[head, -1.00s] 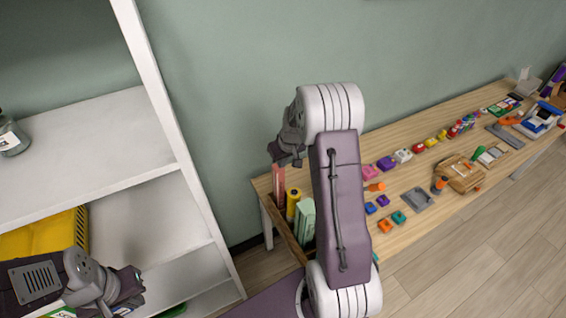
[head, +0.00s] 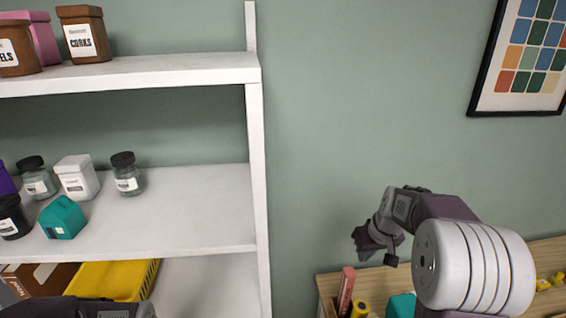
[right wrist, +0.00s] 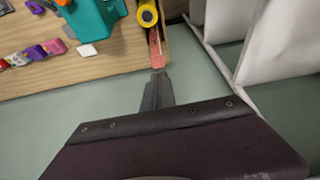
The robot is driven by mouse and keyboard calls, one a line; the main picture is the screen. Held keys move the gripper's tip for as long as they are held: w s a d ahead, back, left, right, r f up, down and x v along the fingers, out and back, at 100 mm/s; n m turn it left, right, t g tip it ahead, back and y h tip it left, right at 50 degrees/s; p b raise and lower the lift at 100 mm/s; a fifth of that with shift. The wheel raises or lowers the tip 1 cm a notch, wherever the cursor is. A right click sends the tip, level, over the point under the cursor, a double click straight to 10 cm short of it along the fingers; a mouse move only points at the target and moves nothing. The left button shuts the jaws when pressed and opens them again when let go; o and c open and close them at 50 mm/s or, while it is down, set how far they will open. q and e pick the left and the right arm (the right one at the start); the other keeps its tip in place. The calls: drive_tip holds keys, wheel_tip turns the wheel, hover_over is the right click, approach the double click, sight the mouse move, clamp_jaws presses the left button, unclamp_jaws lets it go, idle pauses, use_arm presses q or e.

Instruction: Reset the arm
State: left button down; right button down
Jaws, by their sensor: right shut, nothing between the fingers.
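My right arm rises from the lower right of the head view, with its white ringed joint (head: 475,268) in front of the wooden table. My right gripper (head: 366,246) is at the arm's far end, above the table's left end and in front of the green wall. It is shut and empty. In the right wrist view the closed fingers (right wrist: 158,84) point toward the table's edge, near a red upright item (right wrist: 156,48). A dark part of my left arm shows at the bottom left of the head view; its gripper is out of the picture.
A white shelf unit (head: 255,180) stands at the left with jars, canisters and a yellow bin (head: 115,281). The wooden table (head: 545,252) carries a yellow cylinder (right wrist: 147,14) and a teal item (right wrist: 92,22). A framed colour chart (head: 520,58) hangs at the upper right.

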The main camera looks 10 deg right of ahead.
drive_tip(key=s+a+f+n+g+b, duration=0.25)
drive_tip(key=s+a+f+b, duration=0.45)
drive_tip(key=a+f, duration=0.5)
drive_tip(key=s+a+f+m+p, duration=0.1)
drive_tip(key=s+f, duration=0.3)
drive_tip(key=s, duration=0.5)
drive_tip(key=shift+s+a+f+m, duration=0.15)
drive_tip(key=shift+s+a+m, duration=0.2)
drive_tip(key=shift+m, duration=0.3)
drive_tip(key=shift+w+a, duration=0.1)
drive_tip(key=shift+a, duration=0.05)
